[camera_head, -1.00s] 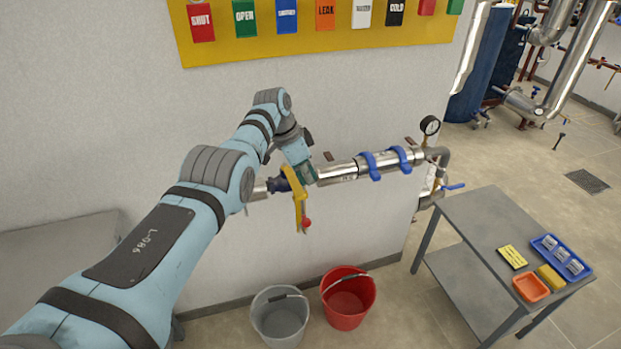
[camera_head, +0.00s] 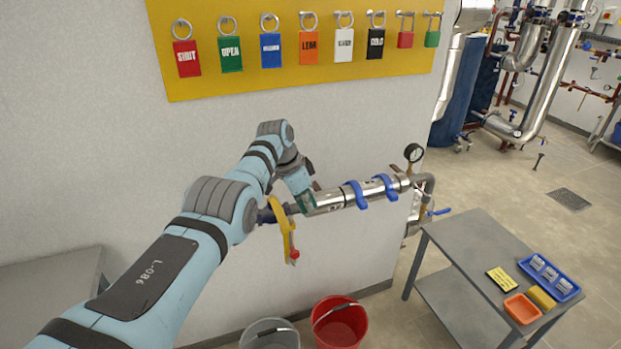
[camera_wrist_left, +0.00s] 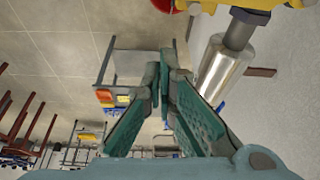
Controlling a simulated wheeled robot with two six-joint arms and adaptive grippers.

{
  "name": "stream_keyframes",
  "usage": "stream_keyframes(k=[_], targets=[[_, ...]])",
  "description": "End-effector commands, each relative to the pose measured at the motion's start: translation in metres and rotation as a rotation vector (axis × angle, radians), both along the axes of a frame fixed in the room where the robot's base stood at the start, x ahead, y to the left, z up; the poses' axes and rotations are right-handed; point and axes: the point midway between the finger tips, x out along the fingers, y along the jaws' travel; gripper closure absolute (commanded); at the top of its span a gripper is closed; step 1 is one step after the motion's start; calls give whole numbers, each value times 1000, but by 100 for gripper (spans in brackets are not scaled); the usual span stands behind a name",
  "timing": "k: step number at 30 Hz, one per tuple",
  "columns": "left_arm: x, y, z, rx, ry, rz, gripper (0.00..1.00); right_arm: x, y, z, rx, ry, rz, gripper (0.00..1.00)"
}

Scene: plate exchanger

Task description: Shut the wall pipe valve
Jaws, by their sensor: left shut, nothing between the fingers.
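The wall pipe valve has a yellow lever (camera_head: 284,230) that hangs down across the pipe, with a red knob (camera_head: 294,254) at its lower end. The silver pipe (camera_head: 330,198) runs along the wall to the right of it. My left gripper (camera_head: 307,199) is shut and empty, just right of the lever's upper part and in front of the pipe. In the left wrist view, the green fingers (camera_wrist_left: 163,78) are together, with part of the yellow lever (camera_wrist_left: 238,4) and the pipe (camera_wrist_left: 222,70) above and to the right. Contact cannot be told. My right gripper is out of view.
Blue clamps (camera_head: 357,194) and a pressure gauge (camera_head: 413,153) sit farther right on the pipe. A yellow tag board (camera_head: 290,88) hangs above. A red bucket (camera_head: 340,325) and grey bucket (camera_head: 270,338) stand below. A grey table (camera_head: 465,245) holds trays at right.

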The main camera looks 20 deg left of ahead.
Motion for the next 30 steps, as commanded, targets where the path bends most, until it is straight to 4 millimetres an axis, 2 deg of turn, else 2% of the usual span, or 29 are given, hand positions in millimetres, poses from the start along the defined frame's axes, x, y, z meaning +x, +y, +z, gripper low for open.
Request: stream_keyframes(k=[1,5,15,20,30], targets=[[-2,4,12,1,0,4,100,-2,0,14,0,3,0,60],[-7,9,35,2,-3,3,100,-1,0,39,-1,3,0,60],[-19,19,86,0,-4,-3,100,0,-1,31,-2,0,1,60],[-22,22,94,-1,-2,-2,100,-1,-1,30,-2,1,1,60],[-23,23,95,-1,-2,-1,100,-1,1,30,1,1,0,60]])
